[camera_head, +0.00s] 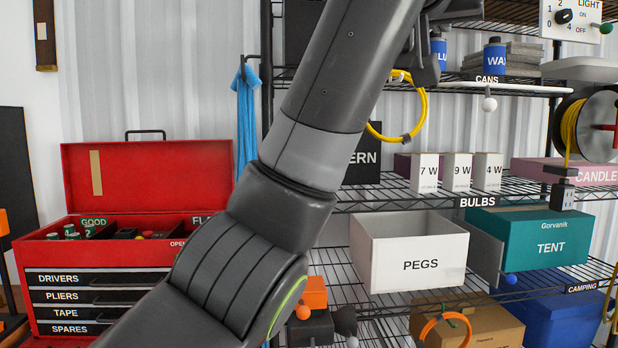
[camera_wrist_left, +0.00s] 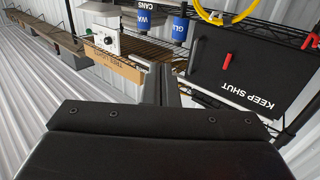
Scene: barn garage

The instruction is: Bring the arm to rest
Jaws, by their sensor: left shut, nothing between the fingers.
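My left arm rises from the bottom of the head view across the middle to the top edge, in front of the shelf. Only a dark part of its wrist end shows at the upper right of the arm, and the fingertips cannot be made out there. In the left wrist view my left gripper (camera_wrist_left: 163,82) is shut and empty, with its narrow fingers together in front of the dark gripper body. It points toward the upper shelf, apart from the things around it as far as I can tell. My right gripper is not in view.
A wire shelf holds a white PEGS box (camera_head: 412,251), a teal TENT box (camera_head: 538,240) and small bulb boxes. A red toolbox (camera_head: 130,180) stands open at left. A dark KEEP SHUT panel (camera_wrist_left: 250,75) and blue cans (camera_wrist_left: 180,28) show near the gripper in the wrist view.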

